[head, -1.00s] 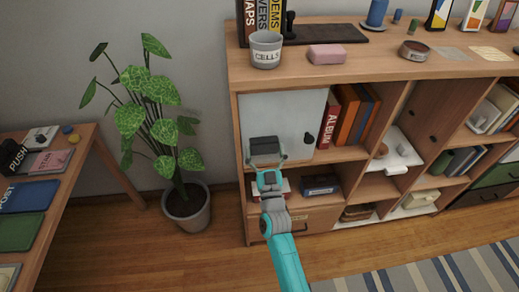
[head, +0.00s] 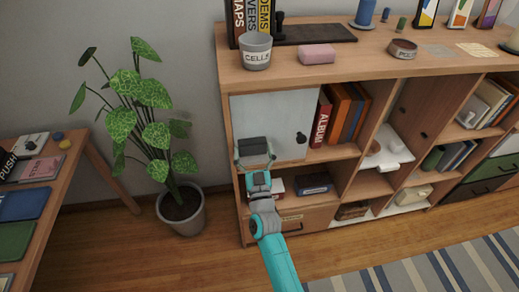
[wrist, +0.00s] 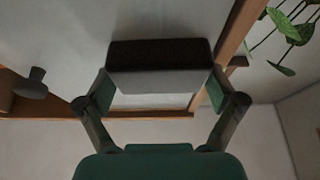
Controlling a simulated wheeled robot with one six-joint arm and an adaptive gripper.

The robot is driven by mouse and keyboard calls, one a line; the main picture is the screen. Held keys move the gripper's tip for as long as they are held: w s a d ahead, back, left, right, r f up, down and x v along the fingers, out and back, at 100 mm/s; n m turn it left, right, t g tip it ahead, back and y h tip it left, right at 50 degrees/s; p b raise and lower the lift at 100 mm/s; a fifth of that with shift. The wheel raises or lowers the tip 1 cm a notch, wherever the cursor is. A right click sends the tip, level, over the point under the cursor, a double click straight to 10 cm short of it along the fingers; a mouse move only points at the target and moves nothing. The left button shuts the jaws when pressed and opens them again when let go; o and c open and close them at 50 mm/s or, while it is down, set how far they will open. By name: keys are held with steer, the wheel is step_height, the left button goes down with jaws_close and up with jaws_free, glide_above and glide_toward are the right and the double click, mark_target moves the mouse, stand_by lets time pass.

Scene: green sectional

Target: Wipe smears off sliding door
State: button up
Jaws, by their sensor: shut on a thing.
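The sliding door (head: 280,108) is a pale grey-white panel with a dark round knob (head: 301,138), covering the upper left bay of the wooden shelf unit. My gripper (head: 255,160) is shut on a dark block with a pale grey side (head: 254,147), which looks like an eraser. In the wrist view the block (wrist: 160,82) sits between both fingers, its dark face toward the door (wrist: 60,45). It is at the door's lower left part, at or very near the surface; contact is hard to tell. I cannot make out smears; the block hides part of the panel.
A grey cup (head: 256,52) and a pink block (head: 317,54) stand on the shelf top above the door. Books (head: 340,112) fill the open bay to the right. A potted plant (head: 182,208) stands left of the unit. Wooden floor lies in front.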

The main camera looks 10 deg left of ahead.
steer(key=shift+a, duration=0.4)
steer(key=shift+s+d, duration=0.1)
steer(key=shift+s, duration=0.4)
steer(key=shift+s+d, duration=0.25)
steer(key=shift+s, duration=0.55)
steer(key=shift+s+d, duration=0.25)
steer(key=shift+s, duration=0.6)
steer(key=shift+s+d, duration=0.25)
steer(key=shift+s, duration=0.55)
steer(key=shift+s, duration=0.1)
steer(key=shift+s+d, duration=0.25)
steer(key=shift+s, duration=0.45)
steer(key=shift+s+d, duration=0.2)
steer(key=shift+s, duration=0.45)
